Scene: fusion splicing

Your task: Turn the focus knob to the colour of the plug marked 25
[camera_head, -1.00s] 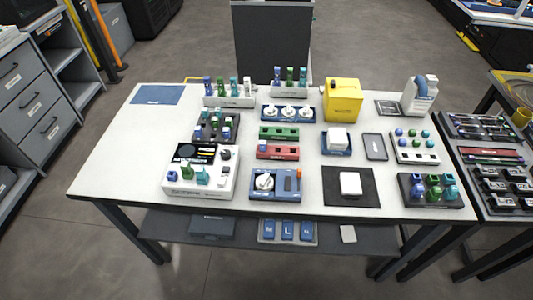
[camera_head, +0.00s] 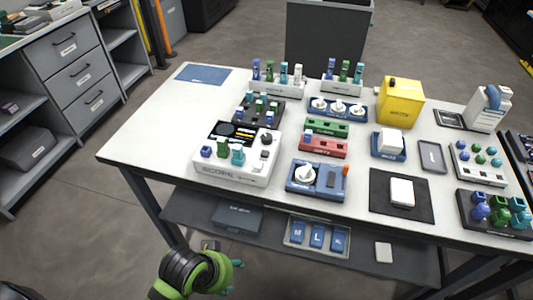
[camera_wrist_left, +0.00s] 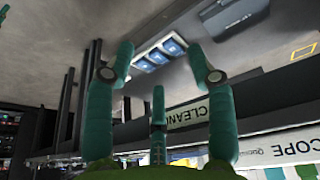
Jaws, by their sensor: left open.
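The white scope unit (camera_head: 232,178) stands at the table's front left; its label also shows in the left wrist view (camera_wrist_left: 292,149). A dark round knob (camera_head: 266,140) sits on its top right, and blue, green and teal plugs (camera_head: 222,147) stand on its front left. More plugs stand in a dark rack (camera_head: 258,110) behind it and in white racks (camera_head: 277,92) at the back. Any number 25 is too small to read. My left gripper (camera_head: 236,276) is in front of and below the table edge, apart from everything. Its teal fingers (camera_wrist_left: 160,62) are spread and empty. My right gripper is out of view.
A blue unit with a white knob (camera_head: 317,189) stands right of the scope. A yellow box (camera_head: 400,101) and a black mat (camera_head: 401,214) lie farther right. The lower shelf (camera_head: 270,238) holds a tray of blue pieces.

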